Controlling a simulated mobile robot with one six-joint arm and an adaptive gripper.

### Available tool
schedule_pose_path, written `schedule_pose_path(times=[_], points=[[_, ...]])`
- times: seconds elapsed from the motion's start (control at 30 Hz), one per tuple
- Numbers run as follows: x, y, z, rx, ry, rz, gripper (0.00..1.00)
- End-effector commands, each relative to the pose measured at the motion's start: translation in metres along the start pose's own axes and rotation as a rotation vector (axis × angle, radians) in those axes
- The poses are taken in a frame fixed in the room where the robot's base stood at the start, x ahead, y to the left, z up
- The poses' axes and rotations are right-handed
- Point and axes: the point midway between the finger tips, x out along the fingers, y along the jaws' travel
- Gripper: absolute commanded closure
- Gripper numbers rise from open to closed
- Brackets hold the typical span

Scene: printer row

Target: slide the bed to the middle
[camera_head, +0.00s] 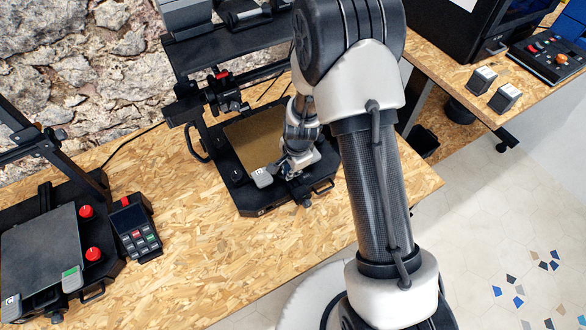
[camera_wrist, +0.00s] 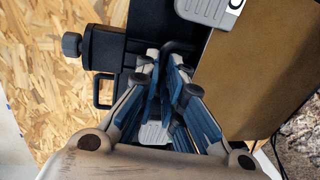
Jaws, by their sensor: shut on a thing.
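The bed (camera_head: 250,138) is a brown-gold plate on the middle printer (camera_head: 262,207). In the wrist view the bed (camera_wrist: 262,75) fills the right side. A light grey tab (camera_head: 262,178) sits at the bed's front left corner; this tab also shows at the top of the wrist view (camera_wrist: 208,8). My gripper (camera_head: 292,172) is at the bed's front edge. In the wrist view my gripper (camera_wrist: 174,60) is shut around a dark bar (camera_wrist: 182,46) beside the bed, which looks like the bed's handle. The fingers hide most of the bar.
A second printer with a grey bed (camera_head: 40,250) stands at the left, with red knobs and a keypad box (camera_head: 136,228) beside it. A black base handle (camera_head: 323,187) juts out near my gripper. The front of the wooden table (camera_head: 200,275) is clear. Another table with an enclosed printer stands at the right.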

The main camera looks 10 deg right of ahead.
Motion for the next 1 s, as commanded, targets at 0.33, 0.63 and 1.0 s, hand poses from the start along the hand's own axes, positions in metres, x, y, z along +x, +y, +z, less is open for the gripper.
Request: schedule_pose_path(times=[0.33,0.63,1.0], points=[[0.001,0.002,0.001,0.000,-0.002,0.006,0.73],[0.000,0.001,0.001,0.000,-0.001,0.003,0.70],[-0.046,-0.001,0.000,-0.001,0.000,-0.003,0.70]])
